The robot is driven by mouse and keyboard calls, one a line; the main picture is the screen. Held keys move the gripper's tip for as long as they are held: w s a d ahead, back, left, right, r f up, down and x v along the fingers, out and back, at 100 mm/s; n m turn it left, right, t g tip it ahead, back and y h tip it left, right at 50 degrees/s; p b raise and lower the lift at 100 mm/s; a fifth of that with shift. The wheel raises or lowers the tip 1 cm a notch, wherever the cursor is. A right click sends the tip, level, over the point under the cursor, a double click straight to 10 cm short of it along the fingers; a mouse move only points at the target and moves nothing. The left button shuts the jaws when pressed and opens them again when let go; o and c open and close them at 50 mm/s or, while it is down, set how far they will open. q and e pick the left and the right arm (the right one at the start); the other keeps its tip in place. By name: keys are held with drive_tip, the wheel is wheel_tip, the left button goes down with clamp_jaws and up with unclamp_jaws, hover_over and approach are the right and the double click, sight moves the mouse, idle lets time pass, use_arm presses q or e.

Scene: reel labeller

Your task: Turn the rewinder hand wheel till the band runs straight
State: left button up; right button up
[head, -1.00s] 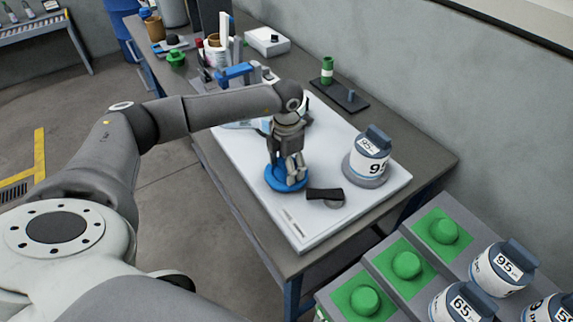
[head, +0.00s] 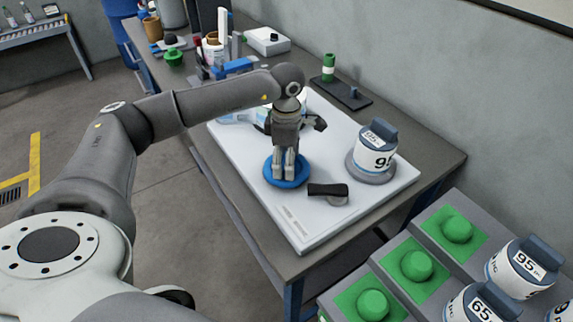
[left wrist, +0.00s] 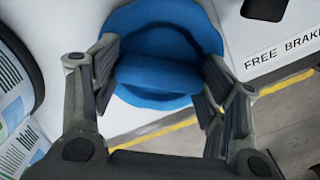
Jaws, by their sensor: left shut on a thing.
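The blue rewinder hand wheel (head: 271,177) lies on the white machine plate (head: 230,160), near its left edge. In the left wrist view it is a round blue disc with a raised grip bar (left wrist: 160,75) across it. My left gripper (head: 286,172) points straight down over the wheel. In the left wrist view its fingers (left wrist: 160,82) stand on either side of the bar, shut on it. A label reel (left wrist: 14,95) shows at the left edge of that view. The band's run is mostly hidden behind my arm. My right gripper is not in view.
A black lever (head: 328,190) sits just right of the wheel, by the printed "FREE BRAKE" (left wrist: 285,48). A white canister marked 95 (head: 373,158) stands on the plate's right side. Green-knobbed stands (head: 416,266) and more canisters (head: 513,270) are at lower right.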

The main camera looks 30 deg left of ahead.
use_arm(q)
drive_tip(key=shift+m+b, duration=0.65)
drive_tip(key=shift+m, duration=0.55)
drive_tip(key=o, duration=1)
wheel_tip(320, 180, up, 12)
